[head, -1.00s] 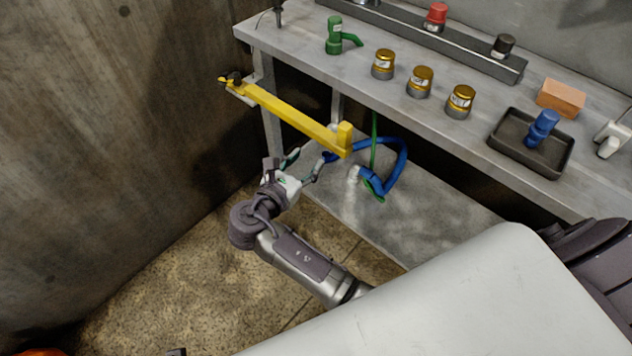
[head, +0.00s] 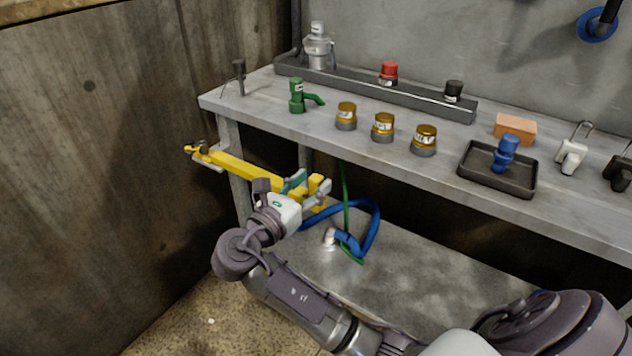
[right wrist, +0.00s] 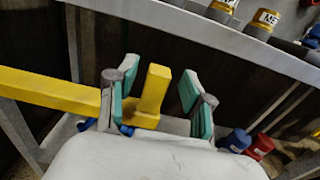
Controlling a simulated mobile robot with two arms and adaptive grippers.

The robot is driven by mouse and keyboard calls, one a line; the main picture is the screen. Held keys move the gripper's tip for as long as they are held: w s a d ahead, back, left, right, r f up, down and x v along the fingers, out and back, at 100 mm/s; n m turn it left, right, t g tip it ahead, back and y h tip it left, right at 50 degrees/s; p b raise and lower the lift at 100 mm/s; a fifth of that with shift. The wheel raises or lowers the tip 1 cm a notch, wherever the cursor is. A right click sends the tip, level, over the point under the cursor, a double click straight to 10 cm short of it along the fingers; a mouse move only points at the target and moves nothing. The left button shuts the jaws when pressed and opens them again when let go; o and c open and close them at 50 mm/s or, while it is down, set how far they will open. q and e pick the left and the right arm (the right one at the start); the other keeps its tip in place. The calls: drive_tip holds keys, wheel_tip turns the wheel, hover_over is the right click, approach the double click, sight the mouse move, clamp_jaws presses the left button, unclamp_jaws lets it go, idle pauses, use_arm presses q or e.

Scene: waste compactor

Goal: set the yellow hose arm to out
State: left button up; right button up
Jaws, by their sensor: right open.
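The yellow hose arm (head: 240,170) is a straight bar below the bench's left front edge, mounted at its left end near the bench leg. It runs right and toward me to a short upright end post. In the right wrist view, this yellow post (right wrist: 154,88) stands between the teal-padded fingers of my right gripper (right wrist: 158,98). The fingers are open, one on each side of the post, with a visible gap on the right side. In the head view my right gripper (head: 307,187) partly covers the arm's end. My left gripper is not in view.
The metal bench (head: 300,125) is above and behind my gripper. A blue hose (head: 372,228) loops below the arm's end, beside a green hose (head: 345,195), above the lower shelf (head: 400,265). A wall (head: 90,180) stands at left.

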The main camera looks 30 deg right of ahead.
drive_tip(key=shift+x, duration=1.2)
clamp_jaws()
